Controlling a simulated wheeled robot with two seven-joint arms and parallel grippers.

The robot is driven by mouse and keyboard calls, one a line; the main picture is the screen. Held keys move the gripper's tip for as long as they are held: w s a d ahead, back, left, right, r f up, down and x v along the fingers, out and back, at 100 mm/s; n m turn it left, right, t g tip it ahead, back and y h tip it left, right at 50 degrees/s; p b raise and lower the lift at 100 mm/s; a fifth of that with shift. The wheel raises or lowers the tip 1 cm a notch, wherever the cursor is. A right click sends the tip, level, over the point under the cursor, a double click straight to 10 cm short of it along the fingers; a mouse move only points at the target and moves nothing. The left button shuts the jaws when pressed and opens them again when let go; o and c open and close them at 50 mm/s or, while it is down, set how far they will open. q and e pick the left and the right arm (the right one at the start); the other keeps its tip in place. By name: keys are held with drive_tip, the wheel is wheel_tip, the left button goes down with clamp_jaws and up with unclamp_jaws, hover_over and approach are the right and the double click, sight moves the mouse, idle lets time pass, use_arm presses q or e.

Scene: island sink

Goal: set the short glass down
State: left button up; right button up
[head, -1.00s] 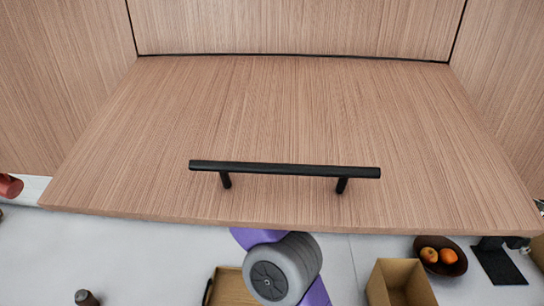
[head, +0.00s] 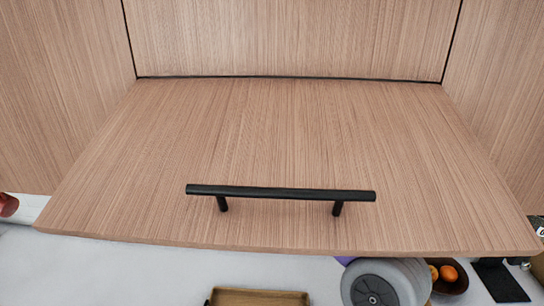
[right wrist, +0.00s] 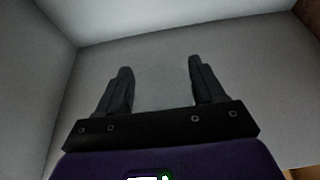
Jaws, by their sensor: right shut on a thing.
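In the right wrist view, my right gripper (right wrist: 159,75) has its two dark fingers apart, shut on the short glass (right wrist: 160,92). The glass is clear and shows only as a faint pale shape between the fingers. Its rim and base are hard to make out. Grey walls surround the gripper, and I cannot tell whether the glass touches a surface. The head view shows neither the glass nor my right gripper, only a grey joint of my arm at the bottom right. My left gripper is in neither view.
A wooden cabinet door (head: 270,150) with a black bar handle (head: 280,193) fills most of the head view. Below its edge are a wooden tray (head: 258,292), a dark bowl (head: 459,286) with oranges (head: 447,273), and a flat black object (head: 502,283) on the pale counter.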

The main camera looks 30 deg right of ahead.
drive_tip(key=f, duration=0.1)
drive_tip(key=d+f, duration=0.1)
drive_tip(key=f, duration=0.1)
drive_tip(key=shift+s+d+b, duration=0.25)
drive_tip(key=shift+s+b, duration=0.05)
drive_tip(key=shift+s, duration=0.1)
drive_tip(key=shift+w+f, duration=0.1)
drive_tip(key=shift+f, duration=0.1)
drive_tip(key=shift+a, duration=0.1)
drive_tip(key=shift+f, duration=0.15)
drive_tip(key=o, duration=1.2)
drive_tip(key=shift+c, duration=0.2)
drive_tip(key=shift+r, duration=0.2)
drive_tip(key=s+a+b, duration=0.3)
drive_tip(key=s+a, duration=0.3)
drive_tip(key=s, duration=0.5)
drive_tip(key=shift+s+a+r+b, duration=0.15)
drive_tip(key=shift+a+b, duration=0.25)
